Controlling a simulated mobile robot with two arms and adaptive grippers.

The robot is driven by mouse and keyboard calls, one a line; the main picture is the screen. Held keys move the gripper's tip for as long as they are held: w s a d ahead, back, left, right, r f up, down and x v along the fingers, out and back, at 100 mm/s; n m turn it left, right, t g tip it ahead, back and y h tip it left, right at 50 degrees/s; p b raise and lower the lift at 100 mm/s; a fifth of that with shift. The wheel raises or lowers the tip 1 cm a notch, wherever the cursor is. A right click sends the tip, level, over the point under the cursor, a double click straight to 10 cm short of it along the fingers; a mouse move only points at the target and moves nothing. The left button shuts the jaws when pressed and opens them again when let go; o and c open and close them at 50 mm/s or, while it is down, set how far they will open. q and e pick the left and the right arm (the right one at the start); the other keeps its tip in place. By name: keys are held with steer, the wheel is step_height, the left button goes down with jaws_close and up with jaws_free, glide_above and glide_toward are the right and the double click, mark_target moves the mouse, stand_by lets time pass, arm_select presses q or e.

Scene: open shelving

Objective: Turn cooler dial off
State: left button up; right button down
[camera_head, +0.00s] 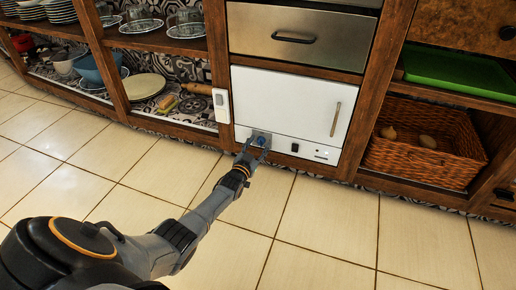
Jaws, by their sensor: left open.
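The white cooler (285,100) is built into the shelving, with a vertical metal handle (336,119) on the right of its shut door. A low control strip runs under the door. A round dial with a blue face (261,140) sits at the strip's left end. My left gripper (257,146) reaches up to the strip, open, with its fingertips at the dial, one on each side of it. I cannot tell whether they touch it. The fingers partly hide the dial, and its setting is too small to read. My right gripper is out of view.
A small black switch (295,147) and a label (321,154) are on the strip to the right of the dial. A wicker basket (440,165) and a green tray (462,72) are on the right shelves. Dishes fill the left shelves. The tiled floor (320,220) in front is clear.

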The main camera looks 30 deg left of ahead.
arm_select(q)
steer(key=shift+c, duration=0.4)
jaws_close()
steer(key=shift+n, duration=0.3)
